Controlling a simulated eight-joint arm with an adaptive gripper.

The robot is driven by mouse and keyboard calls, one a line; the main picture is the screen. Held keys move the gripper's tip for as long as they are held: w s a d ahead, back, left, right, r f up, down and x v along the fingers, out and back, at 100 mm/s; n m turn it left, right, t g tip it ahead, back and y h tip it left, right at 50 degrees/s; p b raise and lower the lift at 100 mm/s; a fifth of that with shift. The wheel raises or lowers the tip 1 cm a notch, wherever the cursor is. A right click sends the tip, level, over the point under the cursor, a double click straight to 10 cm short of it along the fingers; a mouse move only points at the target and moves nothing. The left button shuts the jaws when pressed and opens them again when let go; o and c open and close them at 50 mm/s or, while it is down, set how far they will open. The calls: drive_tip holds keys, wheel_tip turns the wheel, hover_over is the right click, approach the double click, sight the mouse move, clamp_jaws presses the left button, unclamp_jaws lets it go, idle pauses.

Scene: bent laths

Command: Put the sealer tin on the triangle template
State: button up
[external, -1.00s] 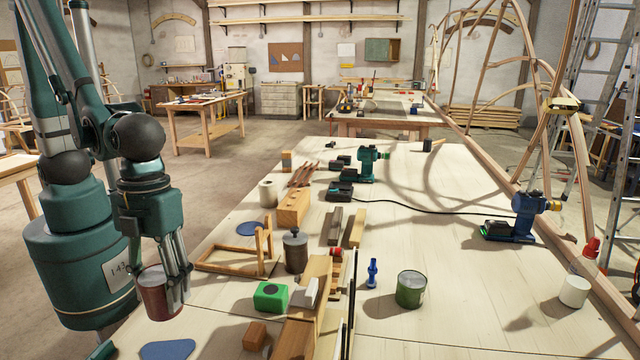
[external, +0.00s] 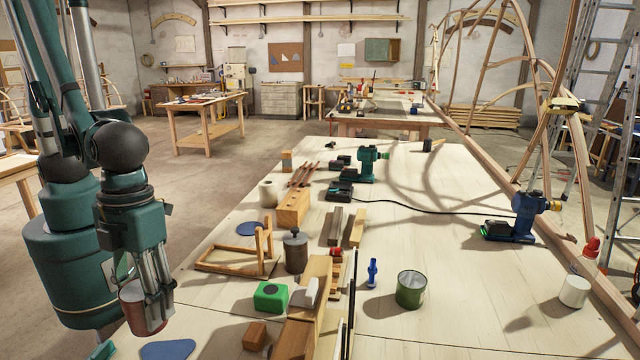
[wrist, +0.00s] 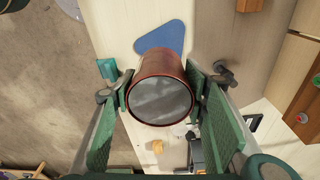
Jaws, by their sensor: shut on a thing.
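My gripper (external: 152,298) is shut on a red-brown tin (external: 141,318) with a grey top, held upright at the near left edge of the bench. In the wrist view my gripper (wrist: 160,95) has a green finger pad on each side of the tin (wrist: 161,100). The triangle template (external: 168,349) is a flat blue rounded triangle on the bench, just right of the tin. In the wrist view the template (wrist: 163,36) lies beyond the tin's upper edge, its near part perhaps hidden. I cannot tell how high the tin is above the bench.
A green box (external: 270,296) and a wooden block (external: 255,336) stand right of the template. A wooden frame (external: 228,263) and a blue round template (external: 249,229) lie farther back. A green tin (external: 410,290) stands right. The bench between tin and frame is clear.

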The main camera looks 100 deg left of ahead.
drive_tip(key=shift+f, duration=2.45)
drive_tip(key=shift+f, duration=0.1)
drive_tip(key=shift+f, duration=2)
drive_tip(key=shift+f+b, duration=0.15)
drive_tip(key=shift+b, duration=0.25)
drive_tip(key=o, duration=1)
drive_tip(key=shift+o, duration=0.2)
drive_tip(key=shift+r, duration=0.25)
drive_tip(key=shift+w+a+r+p, duration=0.1)
drive_tip(key=shift+a+r+p, duration=0.15)
drive_tip(key=shift+r, duration=1.7)
drive_tip(key=shift+s+a+r+p, duration=0.1)
drive_tip(key=shift+a+r, duration=0.15)
drive_tip(key=shift+r, duration=1.7)
drive_tip(key=shift+w+a+r+p, duration=0.1)
drive_tip(key=shift+a+r+p, duration=0.15)
drive_tip(key=shift+r, duration=1.7)
